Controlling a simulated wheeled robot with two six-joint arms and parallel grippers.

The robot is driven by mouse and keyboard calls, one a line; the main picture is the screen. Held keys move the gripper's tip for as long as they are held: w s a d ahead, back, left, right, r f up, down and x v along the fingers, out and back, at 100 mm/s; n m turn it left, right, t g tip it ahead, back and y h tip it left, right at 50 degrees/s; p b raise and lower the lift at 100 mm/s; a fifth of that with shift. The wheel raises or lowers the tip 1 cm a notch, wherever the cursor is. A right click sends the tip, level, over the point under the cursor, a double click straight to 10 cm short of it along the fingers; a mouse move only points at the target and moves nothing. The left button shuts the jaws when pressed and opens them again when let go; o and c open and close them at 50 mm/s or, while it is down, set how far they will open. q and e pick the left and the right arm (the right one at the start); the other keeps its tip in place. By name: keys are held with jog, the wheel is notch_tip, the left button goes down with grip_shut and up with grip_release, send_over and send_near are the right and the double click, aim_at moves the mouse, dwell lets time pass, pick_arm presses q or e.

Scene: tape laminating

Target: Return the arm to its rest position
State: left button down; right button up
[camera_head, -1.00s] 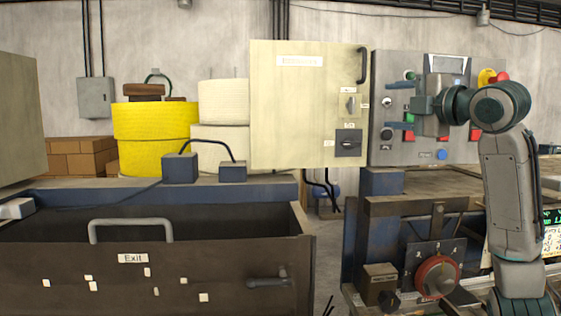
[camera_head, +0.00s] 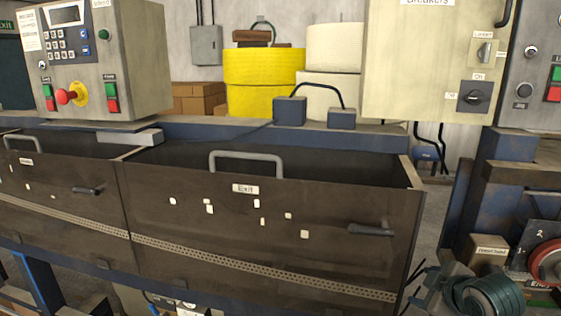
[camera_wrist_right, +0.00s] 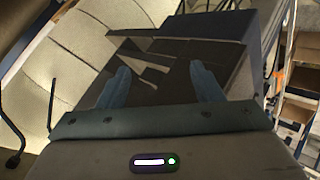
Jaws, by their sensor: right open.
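My right gripper (camera_head: 432,291) is low in the head view, near the bottom edge right of centre, in front of the gap between the brown machine and the red-dial unit. In the right wrist view its two blue-grey fingers (camera_wrist_right: 163,84) are spread apart with nothing held between them. Dark and light surfaces lie beyond the fingers; I cannot tell what they are. Most of my right arm is below the frame. My left gripper is not in view.
The brown machine front (camera_head: 270,225) with its handle (camera_head: 246,156) spans the middle. A panel with a red emergency button (camera_head: 68,97) stands at left. A cream breaker cabinet (camera_head: 420,70) is at upper right. A red dial (camera_head: 547,262) sits close right of the gripper.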

jog(key=s+a+f+m+g, duration=0.3)
jog(key=s+f+m, duration=0.1)
jog(key=s+f, duration=1)
jog(key=s+a+f+m+g+h, duration=0.1)
jog(key=s+f+m+g, duration=0.2)
jog(key=s, duration=0.5)
jog(key=s+a+f+m+h, duration=0.1)
jog(key=s+f+m, duration=0.3)
jog(key=s, duration=0.5)
notch_tip(320, 180, down, 38)
jog(key=s+d+g+b, duration=0.1)
jog(key=d+g+b, duration=0.15)
jog(key=b, duration=0.25)
jog(key=s+d+f+b, duration=0.1)
jog(key=s+f+b, duration=0.2)
jog(key=s+f, duration=1.5)
notch_tip(320, 180, down, 4)
jog(key=shift+s+d+r+g+b, duration=0.15)
jog(key=shift+d+g+b, duration=0.05)
jog(key=shift+g+b, duration=0.15)
